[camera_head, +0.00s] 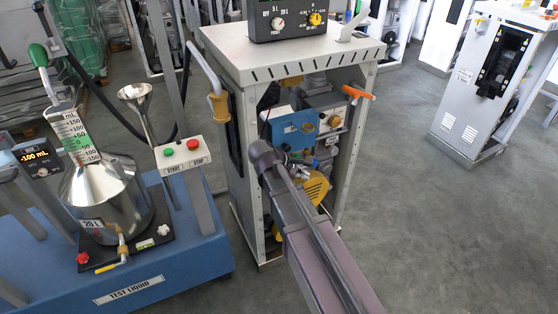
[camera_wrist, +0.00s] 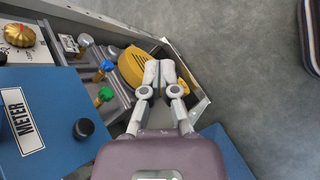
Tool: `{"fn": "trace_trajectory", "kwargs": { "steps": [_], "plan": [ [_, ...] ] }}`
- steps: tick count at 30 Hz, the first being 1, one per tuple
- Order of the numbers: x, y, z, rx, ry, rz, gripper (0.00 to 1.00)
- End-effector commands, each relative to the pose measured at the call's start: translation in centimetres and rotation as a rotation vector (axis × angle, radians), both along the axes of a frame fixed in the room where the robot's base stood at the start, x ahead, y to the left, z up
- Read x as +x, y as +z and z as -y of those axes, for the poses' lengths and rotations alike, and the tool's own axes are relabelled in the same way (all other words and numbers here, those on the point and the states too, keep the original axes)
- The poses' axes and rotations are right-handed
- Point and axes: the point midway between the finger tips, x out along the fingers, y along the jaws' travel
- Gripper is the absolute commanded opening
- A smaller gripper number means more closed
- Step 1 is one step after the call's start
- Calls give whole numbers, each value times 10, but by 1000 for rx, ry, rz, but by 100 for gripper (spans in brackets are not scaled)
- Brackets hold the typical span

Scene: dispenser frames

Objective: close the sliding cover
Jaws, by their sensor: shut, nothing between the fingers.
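The dispenser cabinet (camera_head: 290,68) stands in the middle of the head view. Its front is open and its inner parts show. I cannot make out the sliding cover for certain in either view. An orange handle (camera_head: 358,93) juts out at the cabinet's upper right front edge. My gripper (camera_wrist: 160,67) is shut and empty in the wrist view, with its fingertips in front of a yellow rounded part (camera_wrist: 131,66) inside the cabinet. I cannot tell whether they touch it. In the head view my arm reaches toward the opening, and its wrist mostly hides the fingers.
Inside are a blue meter box (camera_head: 292,130), also in the wrist view (camera_wrist: 60,105), and valves with blue and green knobs (camera_wrist: 105,93). A blue test-liquid cart (camera_head: 185,270) with a metal can (camera_head: 100,190) stands at left. Another cabinet (camera_head: 465,120) is at right. The floor between is clear.

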Motion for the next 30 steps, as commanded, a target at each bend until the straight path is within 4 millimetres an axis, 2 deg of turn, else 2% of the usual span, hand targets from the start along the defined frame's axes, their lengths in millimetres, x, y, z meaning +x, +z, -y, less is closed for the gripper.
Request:
{"fn": "trace_trajectory", "kwargs": {
  "steps": [1, 5, 9, 15, 18, 22, 30],
  "plan": [
    [11, -9, -18, -60, 63, -18, 0],
    [26, -8, -54, -227, 211, -70, 0],
    [38, -5, -99, -413, 351, -127, 0],
    [44, 4, -159, -652, 491, -198, 0],
    [44, 8, -179, -733, 528, -222, 0],
    [43, 12, -192, -789, 550, -240, 0],
    [43, 15, -194, -802, 554, -244, 0]
  ]
}}
